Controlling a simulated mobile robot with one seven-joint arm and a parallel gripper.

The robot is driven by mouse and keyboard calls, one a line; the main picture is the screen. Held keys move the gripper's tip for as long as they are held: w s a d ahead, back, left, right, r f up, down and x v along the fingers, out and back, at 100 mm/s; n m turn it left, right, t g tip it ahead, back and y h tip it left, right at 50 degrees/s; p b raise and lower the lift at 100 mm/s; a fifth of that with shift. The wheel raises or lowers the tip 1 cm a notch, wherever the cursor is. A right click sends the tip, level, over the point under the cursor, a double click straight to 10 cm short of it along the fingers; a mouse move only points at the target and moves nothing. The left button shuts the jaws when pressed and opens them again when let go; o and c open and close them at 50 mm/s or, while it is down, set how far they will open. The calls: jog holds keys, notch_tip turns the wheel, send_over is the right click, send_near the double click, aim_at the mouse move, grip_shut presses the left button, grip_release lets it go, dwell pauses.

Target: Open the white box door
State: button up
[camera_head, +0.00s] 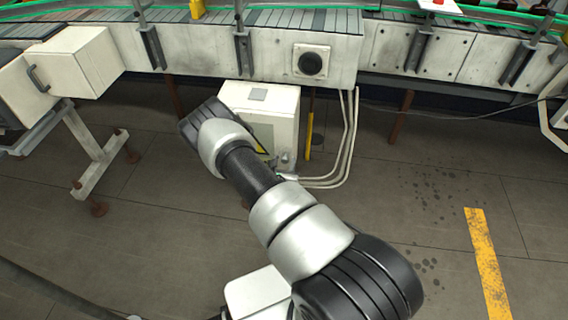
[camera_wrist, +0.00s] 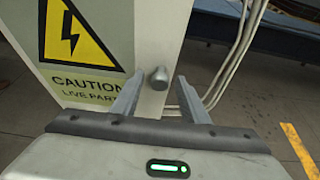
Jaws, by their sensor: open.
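The white box (camera_head: 262,103) stands on the floor under the conveyor in the head view, partly hidden behind my arm. In the wrist view its white door (camera_wrist: 118,22) carries a yellow caution label (camera_wrist: 78,40) with a lightning sign. A small grey knob (camera_wrist: 158,78) sticks out near the right edge of the door. My gripper (camera_wrist: 160,98) is open, with one finger on each side of the knob's position in the picture. The knob shows just beyond the gap between the fingertips; I cannot tell if anything touches.
White cables (camera_head: 347,140) run down right of the box to the floor, beside a yellow post (camera_head: 309,130). The conveyor (camera_head: 210,50) crosses above. A white box with a handle (camera_head: 75,62) stands at left. Open floor lies at right around a yellow stripe (camera_head: 487,265).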

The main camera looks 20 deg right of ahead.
jog(key=shift+c, duration=0.2)
grip_shut()
jog(key=shift+a, duration=0.1)
